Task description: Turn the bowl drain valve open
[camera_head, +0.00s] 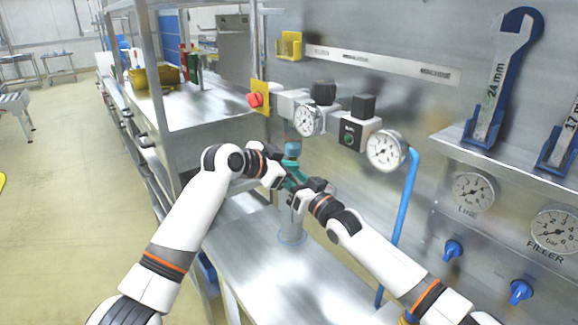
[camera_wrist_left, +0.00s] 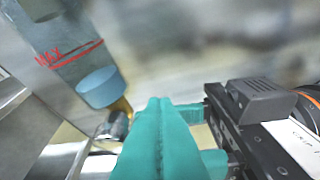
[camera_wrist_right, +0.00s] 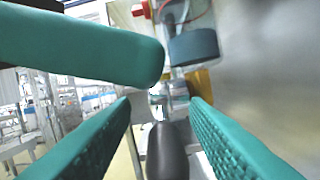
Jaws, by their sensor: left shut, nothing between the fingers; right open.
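The clear bowl (camera_wrist_left: 70,60) with its red MAX line and a blue disc (camera_wrist_left: 100,88) inside shows at the left of the left wrist view. Brass (camera_wrist_left: 122,106) shows at its lower end, with a grey part beside it. My left gripper (camera_head: 290,178) is shut and empty close to the bowl, its teal fingers (camera_wrist_left: 158,110) apart from the brass. My right gripper (camera_wrist_right: 160,103) is open. A dark rounded piece (camera_wrist_right: 167,155) shows between its fingers; I cannot tell whether it is the valve handle. A teal finger, apparently my left one, crosses the upper left there.
A clear cylinder (camera_head: 292,228) stands on the metal bench (camera_head: 325,285) below my grippers. Pressure gauges (camera_head: 384,151) and a blue pipe (camera_head: 405,205) are close on the right. A red button (camera_head: 255,100) is behind. The bench front is clear.

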